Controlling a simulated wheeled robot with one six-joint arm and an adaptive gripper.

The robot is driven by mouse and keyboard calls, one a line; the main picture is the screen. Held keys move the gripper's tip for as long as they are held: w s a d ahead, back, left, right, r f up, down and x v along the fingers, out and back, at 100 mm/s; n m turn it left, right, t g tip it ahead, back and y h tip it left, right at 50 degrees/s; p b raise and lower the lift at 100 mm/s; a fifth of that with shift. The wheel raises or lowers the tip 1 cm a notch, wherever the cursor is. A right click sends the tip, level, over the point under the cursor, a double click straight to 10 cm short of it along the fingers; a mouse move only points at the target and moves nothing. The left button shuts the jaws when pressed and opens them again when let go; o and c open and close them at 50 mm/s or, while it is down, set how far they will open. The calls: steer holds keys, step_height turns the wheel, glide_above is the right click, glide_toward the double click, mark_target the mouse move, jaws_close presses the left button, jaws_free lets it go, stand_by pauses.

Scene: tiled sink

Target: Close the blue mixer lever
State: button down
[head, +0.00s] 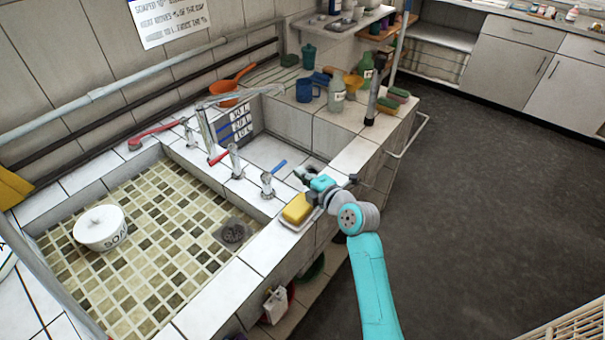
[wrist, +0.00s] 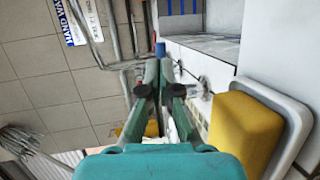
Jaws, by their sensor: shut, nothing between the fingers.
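The blue mixer lever (head: 279,166) sits on a chrome tap body (head: 267,185) on the ledge between the two basins, slanting up to the right. My gripper (head: 302,172) is shut and empty, close to the right of the lever with a small gap in the head view. In the wrist view my gripper (wrist: 160,95) points ahead, and the blue lever end (wrist: 160,49) shows just beyond the fingertips. The fingers hide most of the tap there; I cannot tell whether they touch the lever.
A yellow sponge (head: 297,208) on a white dish lies beside my gripper and also shows in the wrist view (wrist: 245,132). A red lever (head: 219,158) and chrome taps stand to the left. A white pot (head: 101,227) sits in the tiled basin. The dark floor (head: 470,200) is clear.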

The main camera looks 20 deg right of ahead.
steer(key=s+d+r, duration=0.2)
steer(key=s+d, duration=0.3)
steer(key=s, duration=0.2)
steer(key=s+a+f+m+h, duration=0.15)
steer(key=s+f+m, duration=0.25)
steer(key=s, duration=0.4)
steer(key=s+f+m+h, duration=0.2)
steer(key=s+f+m, duration=0.25)
steer(key=s, duration=0.35)
steer(key=s+a+f+m+h, duration=0.1)
steer(key=s+f+m, duration=0.35)
steer(key=s, duration=0.35)
steer(key=s+r+m, duration=0.4)
steer(key=s, duration=0.8)
steer(key=s+a+r+m, duration=0.1)
steer(key=s+r+m, duration=0.3)
steer(key=s, duration=0.8)
steer(key=shift+a+r+m+h, duration=0.2)
steer(key=shift+r+m+h, duration=0.1)
steer(key=shift+m+h, duration=0.1)
